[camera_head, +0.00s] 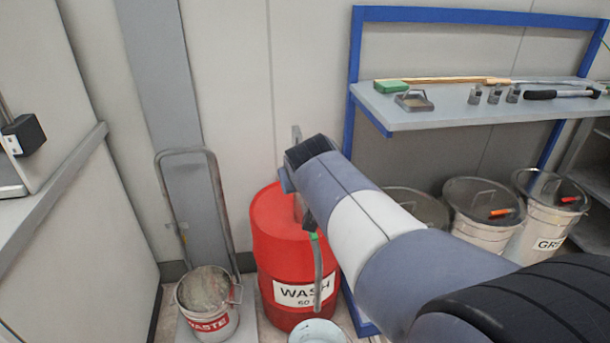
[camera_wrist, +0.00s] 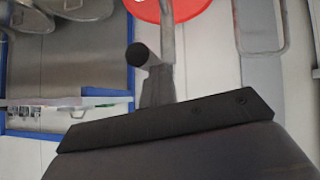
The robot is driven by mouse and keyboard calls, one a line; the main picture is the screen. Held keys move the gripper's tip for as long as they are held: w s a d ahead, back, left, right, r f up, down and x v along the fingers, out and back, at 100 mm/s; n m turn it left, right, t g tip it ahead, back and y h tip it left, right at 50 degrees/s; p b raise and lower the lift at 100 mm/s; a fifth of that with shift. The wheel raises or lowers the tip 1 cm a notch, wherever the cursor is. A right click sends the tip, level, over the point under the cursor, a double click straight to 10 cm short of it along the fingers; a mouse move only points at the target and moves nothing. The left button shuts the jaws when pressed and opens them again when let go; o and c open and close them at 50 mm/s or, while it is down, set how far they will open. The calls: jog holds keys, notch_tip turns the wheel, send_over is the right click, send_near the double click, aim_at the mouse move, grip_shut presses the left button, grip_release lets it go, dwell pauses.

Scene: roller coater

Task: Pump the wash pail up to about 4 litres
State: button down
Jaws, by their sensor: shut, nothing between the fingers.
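The red drum (camera_head: 282,262), labelled WASH, stands at centre with its pump on top. A metal spout pipe (camera_head: 318,275) with a green collar hangs down its front, above the pale wash pail (camera_head: 318,333). Only the pail's rim and upper part show at the bottom edge; its fill level cannot be read. My gripper (camera_head: 300,158) is above the drum by the pump and hides part of it. In the wrist view, my gripper (camera_wrist: 158,88) is shut and empty, close to a dark round-ended bar (camera_wrist: 138,54), perhaps the pump handle. Contact cannot be told.
A WASTE bucket (camera_head: 208,305) stands on a hand truck (camera_head: 222,215) left of the drum. Several lidded bins (camera_head: 482,215) stand at right under a blue-framed shelf (camera_head: 450,113) holding tools. A grey cabinet (camera_head: 75,225) is at left. My arm covers the lower right.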

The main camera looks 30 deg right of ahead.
jog(key=v, duration=0.7)
jog(key=shift+p, duration=0.4)
dwell(1.2)
